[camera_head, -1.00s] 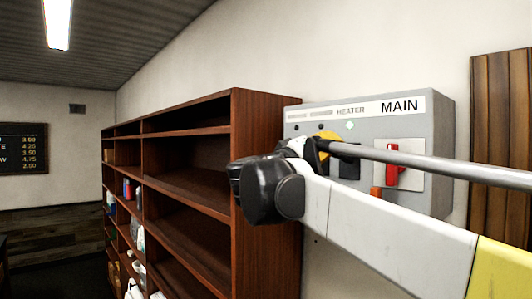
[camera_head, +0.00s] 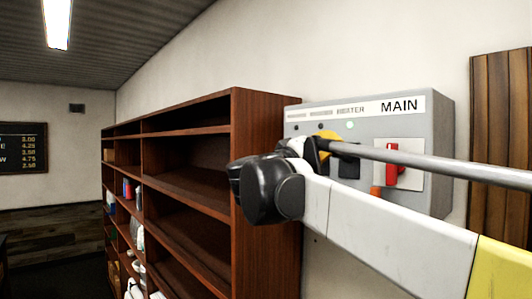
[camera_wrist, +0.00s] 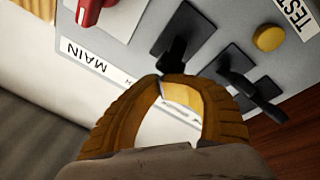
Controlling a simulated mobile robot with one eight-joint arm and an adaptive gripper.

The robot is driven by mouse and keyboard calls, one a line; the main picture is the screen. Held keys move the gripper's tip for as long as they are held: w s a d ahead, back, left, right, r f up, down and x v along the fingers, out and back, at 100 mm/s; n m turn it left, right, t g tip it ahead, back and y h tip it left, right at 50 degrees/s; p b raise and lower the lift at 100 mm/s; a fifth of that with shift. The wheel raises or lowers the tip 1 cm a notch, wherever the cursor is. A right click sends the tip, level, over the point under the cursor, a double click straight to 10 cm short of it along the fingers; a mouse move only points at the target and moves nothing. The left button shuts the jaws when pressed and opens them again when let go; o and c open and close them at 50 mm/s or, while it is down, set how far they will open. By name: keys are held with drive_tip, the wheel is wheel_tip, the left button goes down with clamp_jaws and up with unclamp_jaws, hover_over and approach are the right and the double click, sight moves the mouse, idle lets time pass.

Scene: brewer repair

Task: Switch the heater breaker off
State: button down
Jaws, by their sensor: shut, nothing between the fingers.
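The grey breaker panel (camera_head: 440,130) is on the wall, with HEATER and MAIN on its label strip. The heater breaker shows in the wrist view as a black lever (camera_wrist: 174,52) on a black plate; in the head view only part of its black plate (camera_head: 346,168) shows behind my arm. My gripper (camera_wrist: 172,82) is shut and empty, its orange-brown fingertips right at the lever's end; I cannot tell if they touch. In the head view my gripper (camera_head: 330,140) is partly hidden by my wrist.
The red main switch (camera_head: 391,166) is beside the heater breaker and also shows in the wrist view (camera_wrist: 92,10). Smaller black levers (camera_wrist: 262,95) and a yellow button (camera_wrist: 268,38) are on the other side. A brown shelf (camera_head: 240,150) stands left of the panel.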

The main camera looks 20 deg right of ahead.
drive_tip(key=shift+s+f, duration=0.1)
drive_tip(key=shift+f, duration=0.2)
drive_tip(key=shift+d+f+b, duration=0.15)
drive_tip(key=shift+f+b, duration=1.05)
drive_tip(key=shift+f, duration=0.4)
drive_tip(key=shift+s+a+r+p, duration=0.25)
drive_tip(key=shift+a+r+p, duration=0.05)
drive_tip(key=shift+a, duration=0.2)
drive_tip(key=shift+s+a+r+p, duration=0.2)
drive_tip(key=shift+a+r+p, duration=0.05)
drive_tip(key=shift+a, duration=0.25)
drive_tip(key=s+a, duration=0.2)
drive_tip(key=a, duration=0.5)
drive_tip(key=shift+s, duration=0.2)
drive_tip(key=shift+f, duration=0.1)
